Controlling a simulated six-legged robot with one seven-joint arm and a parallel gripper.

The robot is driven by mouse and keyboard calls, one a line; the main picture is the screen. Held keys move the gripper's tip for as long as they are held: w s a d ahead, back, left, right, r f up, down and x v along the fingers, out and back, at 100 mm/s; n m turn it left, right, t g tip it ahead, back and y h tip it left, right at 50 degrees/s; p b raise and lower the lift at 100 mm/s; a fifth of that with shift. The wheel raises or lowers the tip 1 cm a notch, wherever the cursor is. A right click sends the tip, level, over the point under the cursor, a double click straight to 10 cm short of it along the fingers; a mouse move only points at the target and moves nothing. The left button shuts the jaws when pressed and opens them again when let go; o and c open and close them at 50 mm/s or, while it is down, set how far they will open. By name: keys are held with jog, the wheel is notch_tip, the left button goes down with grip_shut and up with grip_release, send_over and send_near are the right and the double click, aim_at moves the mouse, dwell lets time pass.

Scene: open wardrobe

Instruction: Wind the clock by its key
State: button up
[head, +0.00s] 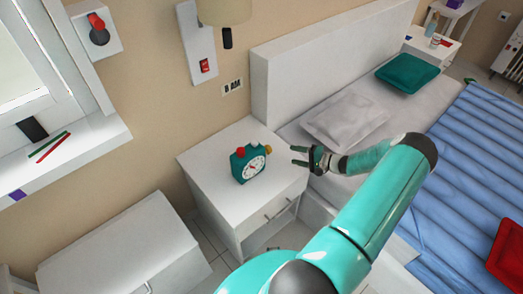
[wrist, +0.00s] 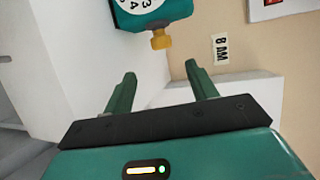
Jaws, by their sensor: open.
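The teal clock (head: 247,164) with a white dial and a red top stands on the white nightstand (head: 215,166). Its yellow key (head: 268,149) sticks out from its right side. In the wrist view, part of the clock (wrist: 150,10) shows at the top, with the yellow key (wrist: 161,40) pointing toward my gripper. My gripper (head: 298,155) is open and empty, just right of the key and apart from it. Its two green fingers (wrist: 164,82) are spread below the key in the wrist view.
The bed with its headboard (head: 340,50) and a grey pillow (head: 345,120) lies right of the nightstand. A wall plate with a red switch (head: 205,66) and an "8 AM" sign (head: 232,86) are behind. A white cabinet (head: 110,245) stands at lower left.

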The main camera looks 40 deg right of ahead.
jog(key=x, duration=1.3)
jog(key=shift+w, duration=0.25)
jog(key=c, duration=1)
